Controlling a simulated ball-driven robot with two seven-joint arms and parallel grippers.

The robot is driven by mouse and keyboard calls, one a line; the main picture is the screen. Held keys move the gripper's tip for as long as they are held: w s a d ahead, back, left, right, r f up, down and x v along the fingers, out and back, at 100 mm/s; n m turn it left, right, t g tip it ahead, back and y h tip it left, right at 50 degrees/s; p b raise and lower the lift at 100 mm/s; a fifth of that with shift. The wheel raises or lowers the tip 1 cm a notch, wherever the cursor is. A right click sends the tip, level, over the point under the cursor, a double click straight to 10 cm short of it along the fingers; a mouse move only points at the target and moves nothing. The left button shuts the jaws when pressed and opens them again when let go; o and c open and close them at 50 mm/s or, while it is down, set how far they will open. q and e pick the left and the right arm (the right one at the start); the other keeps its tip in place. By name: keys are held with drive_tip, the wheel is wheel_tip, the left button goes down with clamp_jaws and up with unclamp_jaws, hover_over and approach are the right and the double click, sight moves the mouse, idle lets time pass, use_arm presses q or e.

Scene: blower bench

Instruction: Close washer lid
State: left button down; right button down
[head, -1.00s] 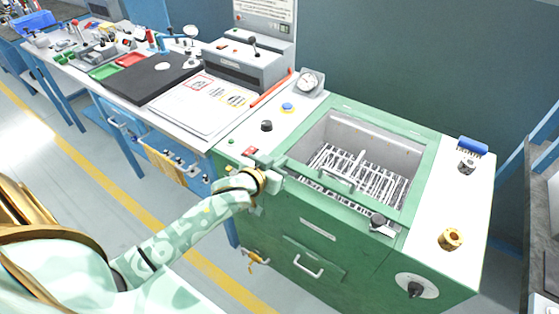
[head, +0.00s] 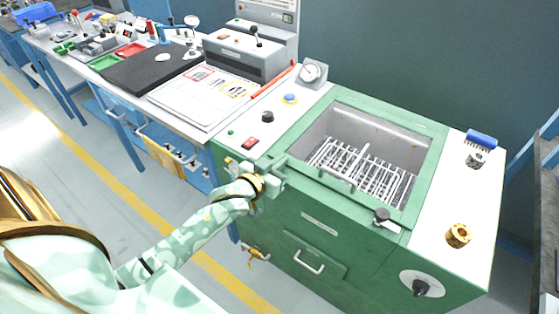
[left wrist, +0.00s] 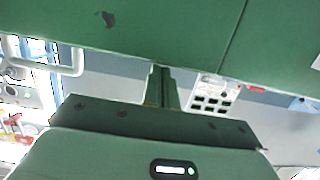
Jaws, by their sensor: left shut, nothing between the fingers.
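The green washer (head: 300,262) stands at the right in the head view. Its green-framed lid (head: 425,185) appears to lie flat over the tub, with a bar handle (head: 337,179) along the front side. The wire rack (head: 375,172) inside is plainly visible. I cannot tell whether the lid is fully seated. My left gripper (head: 278,168) is shut and empty at the washer's front left edge, beside the lid's front left corner. Its closed fingers (left wrist: 163,86) show in the left wrist view, near green panels. Contact with the washer cannot be made out. My right gripper is not in view.
A black-knobbed latch (head: 383,216) is at the washer's front edge, with a brass fitting (head: 458,235) and blue brush (head: 481,137) on the right top. A gauge (head: 313,72) stands behind. A cluttered workbench (head: 205,120) adjoins on the left.

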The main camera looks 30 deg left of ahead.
use_arm(q)
wheel_tip(320, 180, up, 4)
drive_tip(key=p, duration=0.3)
drive_tip(key=shift+r, duration=0.2)
drive_tip(key=p+v, duration=0.2)
drive_tip(key=v, duration=0.8)
drive_tip(key=s+a+f+m+g+y, duration=0.1)
drive_tip(key=s+f+g, duration=0.3)
drive_tip(key=s+f, duration=0.75)
drive_tip(key=s+f+m+g, duration=0.1)
drive_tip(key=s+f+g, duration=0.3)
drive_tip(key=f, duration=1.4)
drive_tip(key=s+d+f+g, duration=0.2)
drive_tip(key=s+f, duration=0.2)
drive_tip(key=s, duration=0.4)
drive_tip(key=s+d+f+m+g, duration=0.1)
drive_tip(key=s+f, duration=0.3)
drive_tip(key=s, duration=0.4)
drive_tip(key=s+d+f+g, duration=0.3)
drive_tip(key=s+f, duration=0.1)
drive_tip(key=s, duration=0.5)
drive_tip(key=shift+g, duration=0.4)
drive_tip(key=shift+s+d, duration=0.1)
drive_tip(key=shift+s, duration=0.1)
